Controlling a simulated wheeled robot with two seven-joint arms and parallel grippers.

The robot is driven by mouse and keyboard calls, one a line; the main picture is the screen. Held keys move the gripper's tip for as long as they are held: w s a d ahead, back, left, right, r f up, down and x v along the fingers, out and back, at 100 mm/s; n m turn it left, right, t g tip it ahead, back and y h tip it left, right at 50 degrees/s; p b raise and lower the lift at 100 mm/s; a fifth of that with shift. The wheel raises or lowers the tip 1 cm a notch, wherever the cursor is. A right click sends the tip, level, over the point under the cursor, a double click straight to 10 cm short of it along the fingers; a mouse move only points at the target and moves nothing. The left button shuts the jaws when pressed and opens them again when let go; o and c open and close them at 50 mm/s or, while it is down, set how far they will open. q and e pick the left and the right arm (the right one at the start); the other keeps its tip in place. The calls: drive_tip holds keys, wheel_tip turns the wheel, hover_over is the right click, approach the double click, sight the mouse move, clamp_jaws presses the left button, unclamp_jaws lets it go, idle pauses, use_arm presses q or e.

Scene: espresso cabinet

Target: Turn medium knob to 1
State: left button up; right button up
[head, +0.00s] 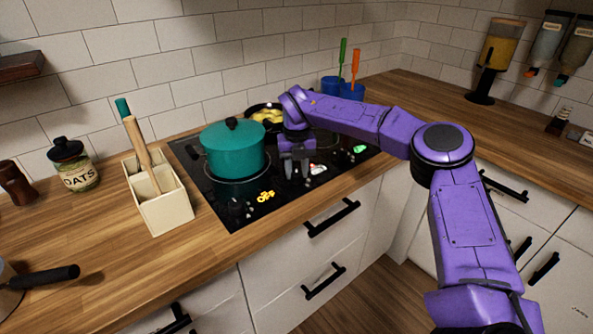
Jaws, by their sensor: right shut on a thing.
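The black cooktop (222,190) is set into the wooden counter. My right gripper (297,172) points down over the front part of the cooktop. It is shut on a dark knob, which the fingers mostly hide; its pointer cannot be read. A small red and white mark (318,169) shows just right of the fingers. Another black knob (235,210) stands at the front left, apart from the gripper, with a yellow mark (265,196) beside it. A green mark (360,149) lies farther right. My left gripper is out of view.
A teal lidded pot (232,150) stands close left of my gripper. A pan with yellow food (267,117) is behind it. Blue containers with utensils (351,90) stand at the back. A cream utensil holder (165,212) is left of the cooktop. The right counter is mostly clear.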

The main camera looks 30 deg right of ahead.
sight(297, 172)
drive_tip(key=shift+r, duration=0.1)
drive_tip(key=o, duration=1)
drive_tip(key=shift+o, duration=0.2)
wheel_tip(297, 172, up, 10)
drive_tip(key=shift+r+b, duration=0.2)
drive_tip(key=shift+b, duration=0.15)
drive_tip(key=shift+d, duration=0.1)
